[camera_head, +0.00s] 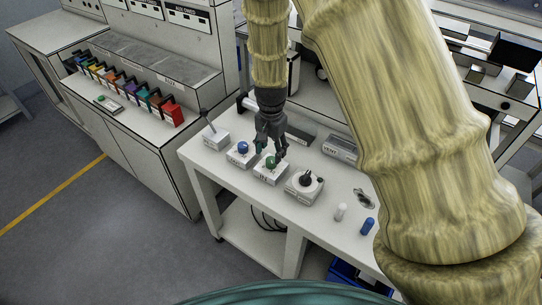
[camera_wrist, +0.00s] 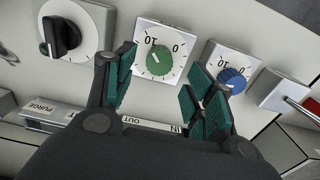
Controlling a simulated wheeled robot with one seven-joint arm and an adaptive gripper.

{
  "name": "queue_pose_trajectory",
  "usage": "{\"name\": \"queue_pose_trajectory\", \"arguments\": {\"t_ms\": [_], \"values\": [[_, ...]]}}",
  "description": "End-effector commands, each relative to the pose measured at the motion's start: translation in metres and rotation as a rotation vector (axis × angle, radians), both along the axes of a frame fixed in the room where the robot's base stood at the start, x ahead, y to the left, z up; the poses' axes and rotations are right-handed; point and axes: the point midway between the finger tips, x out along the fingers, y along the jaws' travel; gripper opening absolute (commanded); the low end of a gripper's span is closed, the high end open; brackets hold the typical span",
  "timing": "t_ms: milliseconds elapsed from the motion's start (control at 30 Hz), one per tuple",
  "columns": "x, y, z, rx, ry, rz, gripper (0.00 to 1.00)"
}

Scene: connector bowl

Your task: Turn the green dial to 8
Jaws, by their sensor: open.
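The green dial (camera_head: 271,162) sits on a small white box on the white table, below my gripper. In the wrist view the green dial (camera_wrist: 159,61) is a round knob on a white face with a scale marked 0 and 10. A small pale mark shows on the knob, but I cannot read the number it points to. My gripper (camera_head: 271,150) is open and points down over the dial. In the wrist view its two dark green fingertip pads (camera_wrist: 163,82) stand apart, one left and one right of the dial. I cannot tell whether they touch it.
A blue dial (camera_head: 242,147) stands on a similar box close to the left. A black knob (camera_head: 306,178) on a larger box stands close to the right. A lever box (camera_head: 214,137) is farther left. White and blue pegs stand at the table's right front.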

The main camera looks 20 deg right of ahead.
Motion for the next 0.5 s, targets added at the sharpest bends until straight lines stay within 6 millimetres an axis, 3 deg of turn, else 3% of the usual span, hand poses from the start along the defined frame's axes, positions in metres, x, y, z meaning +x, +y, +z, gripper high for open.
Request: {"name": "queue_pose_trajectory", "arguments": {"t_ms": [200, 500], "values": [[-0.001, -0.001, -0.024, 0.0, 0.003, 0.0, 0.54], [-0.001, -0.001, -0.04, 0.0, 0.0, -0.001, 0.54]]}}
